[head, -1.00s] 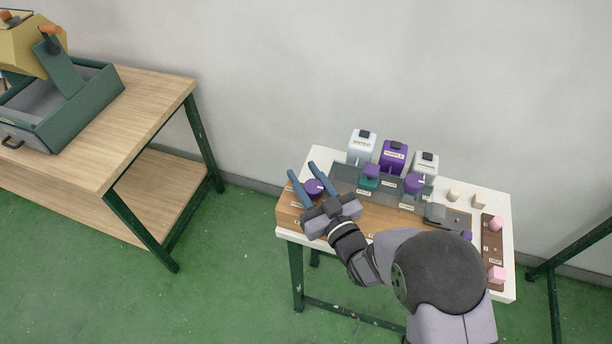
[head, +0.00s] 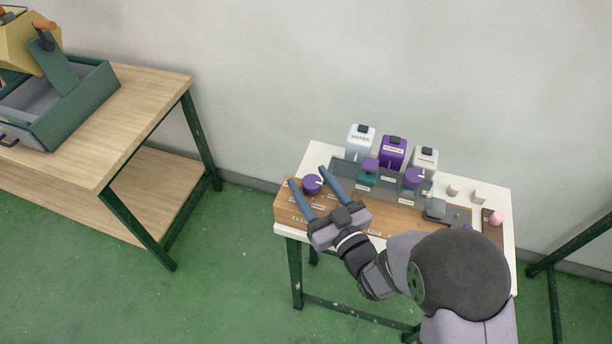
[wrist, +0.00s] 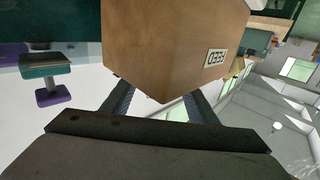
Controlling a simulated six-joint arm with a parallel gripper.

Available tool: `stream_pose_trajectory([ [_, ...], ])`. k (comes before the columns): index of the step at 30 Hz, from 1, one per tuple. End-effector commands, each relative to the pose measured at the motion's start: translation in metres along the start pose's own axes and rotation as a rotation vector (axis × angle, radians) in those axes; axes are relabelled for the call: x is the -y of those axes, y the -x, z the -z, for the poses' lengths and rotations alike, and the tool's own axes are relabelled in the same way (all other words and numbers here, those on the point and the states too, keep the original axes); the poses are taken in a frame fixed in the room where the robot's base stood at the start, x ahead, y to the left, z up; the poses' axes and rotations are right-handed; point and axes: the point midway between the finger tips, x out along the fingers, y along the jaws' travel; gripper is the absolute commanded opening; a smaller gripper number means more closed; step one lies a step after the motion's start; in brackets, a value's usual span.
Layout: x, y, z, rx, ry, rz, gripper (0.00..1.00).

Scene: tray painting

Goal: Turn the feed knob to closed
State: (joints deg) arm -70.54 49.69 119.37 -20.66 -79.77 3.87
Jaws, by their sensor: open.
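A round purple knob (head: 312,184) with a pale pointer mark sits at the left end of the wooden panel (head: 290,212). In the head view its pointer is toward the right; the small labels beside it are too small to read. My gripper (head: 307,175) is open, with one blue finger on each side of the knob. I cannot tell whether either finger touches it. In the wrist view a wooden block (wrist: 165,45) with an upside-down FEED label (wrist: 215,57) lies between my fingers (wrist: 160,108). The knob itself is not visible there.
White, purple and grey dispensers (head: 392,152) stand behind the panel. A teal block with a purple top (head: 368,168) and another purple knob (head: 414,178) are right of my gripper. A pink piece (head: 495,218) lies far right. A wooden bench (head: 150,105) stands left, across a gap.

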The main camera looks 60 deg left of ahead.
Motion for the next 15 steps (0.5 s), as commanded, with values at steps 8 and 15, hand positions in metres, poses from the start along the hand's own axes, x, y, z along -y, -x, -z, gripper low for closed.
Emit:
stream_pose_trajectory([
  [8,0.0,0.029,-0.001,0.0,0.001,-0.001,0.53],
  [15,0.0,0.035,0.0,-0.001,0.001,0.0,0.53],
])
